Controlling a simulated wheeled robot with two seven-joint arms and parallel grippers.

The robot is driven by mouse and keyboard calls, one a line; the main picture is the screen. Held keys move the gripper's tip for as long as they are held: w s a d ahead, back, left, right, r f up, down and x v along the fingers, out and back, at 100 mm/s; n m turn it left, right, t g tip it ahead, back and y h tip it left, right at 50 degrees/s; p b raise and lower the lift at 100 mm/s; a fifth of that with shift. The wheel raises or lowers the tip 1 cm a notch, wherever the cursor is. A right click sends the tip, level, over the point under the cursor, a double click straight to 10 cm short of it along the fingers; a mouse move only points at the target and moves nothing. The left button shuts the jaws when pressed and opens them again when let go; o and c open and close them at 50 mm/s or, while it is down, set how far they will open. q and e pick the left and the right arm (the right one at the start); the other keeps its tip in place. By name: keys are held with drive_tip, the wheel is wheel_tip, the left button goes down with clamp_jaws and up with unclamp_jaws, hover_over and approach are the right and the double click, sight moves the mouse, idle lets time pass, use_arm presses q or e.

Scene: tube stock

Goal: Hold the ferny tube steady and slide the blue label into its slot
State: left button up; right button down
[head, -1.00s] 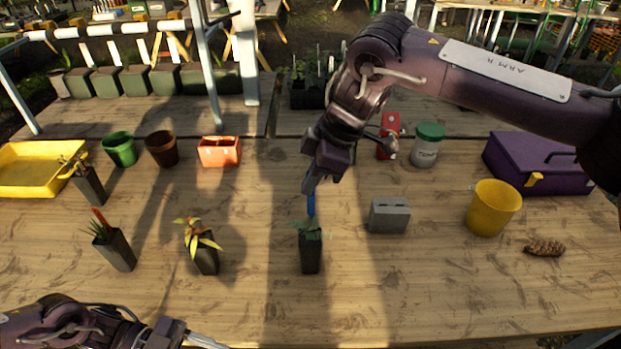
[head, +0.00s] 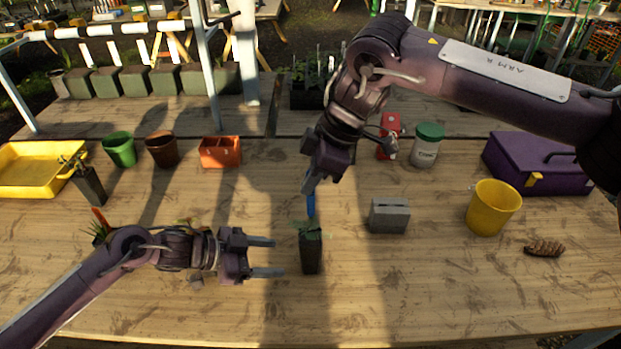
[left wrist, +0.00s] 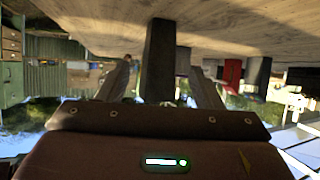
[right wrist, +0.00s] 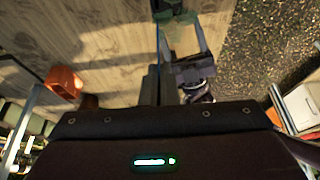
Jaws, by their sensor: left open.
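The ferny tube (head: 311,256) is a dark, square, upright tube with green leaves on top, standing on the table. My right gripper (head: 309,187) is shut on the blue label (head: 311,205) and holds it upright right above the leaves. The leaves hide whether its lower end touches the tube. My left gripper (head: 268,257) is open just left of the tube, its fingers pointing at it. In the left wrist view the dark tube (left wrist: 160,60) stands between the two spread fingers, touching neither. The label's slot is not visible.
A grey slotted block (head: 389,216) stands right of the tube, with a yellow bucket (head: 494,208) beyond. An orange box (head: 220,152) and pots stand behind. The table in front is clear.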

sight(306, 259)
use_arm(q)
drive_tip(key=x, duration=0.9)
drive_tip(key=shift+w+d+f, duration=0.1)
drive_tip(key=shift+w+d, duration=0.05)
drive_tip(key=shift+d, duration=0.15)
drive_tip(key=c, duration=0.7)
drive_tip(key=shift+c, duration=0.2)
use_arm(e)
drive_tip(key=n, duration=0.1)
drive_tip(key=n+g, duration=0.1)
drive_tip(key=n, duration=0.1)
drive_tip(key=shift+w+d+f, duration=0.1)
drive_tip(key=shift+f, duration=0.3)
